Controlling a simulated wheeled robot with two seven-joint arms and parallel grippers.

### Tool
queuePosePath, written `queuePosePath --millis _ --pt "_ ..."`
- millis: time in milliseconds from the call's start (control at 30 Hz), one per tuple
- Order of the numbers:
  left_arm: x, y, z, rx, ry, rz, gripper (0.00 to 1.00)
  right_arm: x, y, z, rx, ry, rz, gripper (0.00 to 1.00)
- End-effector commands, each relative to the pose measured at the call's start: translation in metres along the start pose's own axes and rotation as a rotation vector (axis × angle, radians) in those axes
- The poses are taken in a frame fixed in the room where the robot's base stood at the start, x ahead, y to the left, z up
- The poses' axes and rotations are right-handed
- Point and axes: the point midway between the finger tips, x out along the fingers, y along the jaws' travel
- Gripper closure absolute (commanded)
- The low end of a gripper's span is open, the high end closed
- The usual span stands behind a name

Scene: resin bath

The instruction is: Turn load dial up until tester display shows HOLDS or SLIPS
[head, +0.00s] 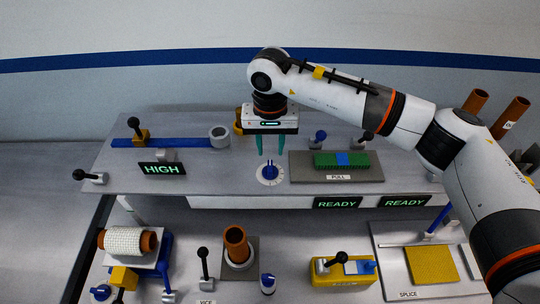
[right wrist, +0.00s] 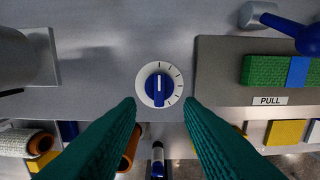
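The load dial (head: 270,172) is a blue knob on a round white scale, on the upper bench left of the PULL plate. In the right wrist view the dial (right wrist: 158,90) has its white mark pointing straight up, with scale ticks to its right. My right gripper (head: 270,151) points down above the dial. Its two green fingers are apart, one on each side of the knob, with nothing between them. The display (head: 337,203) under the PULL plate reads READY. My left gripper is not in view.
The grey PULL plate (head: 304,176) holds a green block with a blue band. A second display (head: 404,201) reads READY, and another (head: 162,169) reads HIGH. A grey ring (head: 219,137) stands left of the gripper. The lower bench holds a brown tube (head: 236,243) and a yellow clamp.

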Motion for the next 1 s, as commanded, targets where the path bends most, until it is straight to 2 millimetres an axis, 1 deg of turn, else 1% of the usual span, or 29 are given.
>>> queuePosePath --millis 33,100,200,300,400,533,767,800,967,1000 --pt "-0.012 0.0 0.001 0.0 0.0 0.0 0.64 0.006 0.0 -0.001 0.002 0.006 0.001 0.66" --pt "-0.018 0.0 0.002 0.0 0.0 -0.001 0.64 0.02 0.0 -0.001 0.002 0.006 0.001 0.66" --pt "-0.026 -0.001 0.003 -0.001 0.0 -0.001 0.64 0.038 0.001 -0.001 0.001 0.005 0.001 0.66" --pt "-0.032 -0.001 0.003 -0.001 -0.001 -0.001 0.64 0.051 0.001 -0.001 0.002 0.003 0.003 0.66" --pt "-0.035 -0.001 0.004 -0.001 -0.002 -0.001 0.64 0.061 0.001 -0.001 0.001 0.002 0.004 0.66" --pt "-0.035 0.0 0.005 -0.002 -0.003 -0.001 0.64 0.066 0.001 0.0 0.001 0.0 0.003 0.66" --pt "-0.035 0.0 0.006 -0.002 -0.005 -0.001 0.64 0.067 0.001 0.0 0.001 0.0 0.003 0.66" --pt "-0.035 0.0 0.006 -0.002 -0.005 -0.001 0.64 0.067 0.001 0.0 0.001 0.0 0.003 0.73" --pt "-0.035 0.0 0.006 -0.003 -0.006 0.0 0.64 0.067 0.001 0.0 0.001 0.0 0.004 0.99" --pt "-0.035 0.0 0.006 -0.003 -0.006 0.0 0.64 0.067 0.001 0.0 0.001 0.0 0.004 1.0"
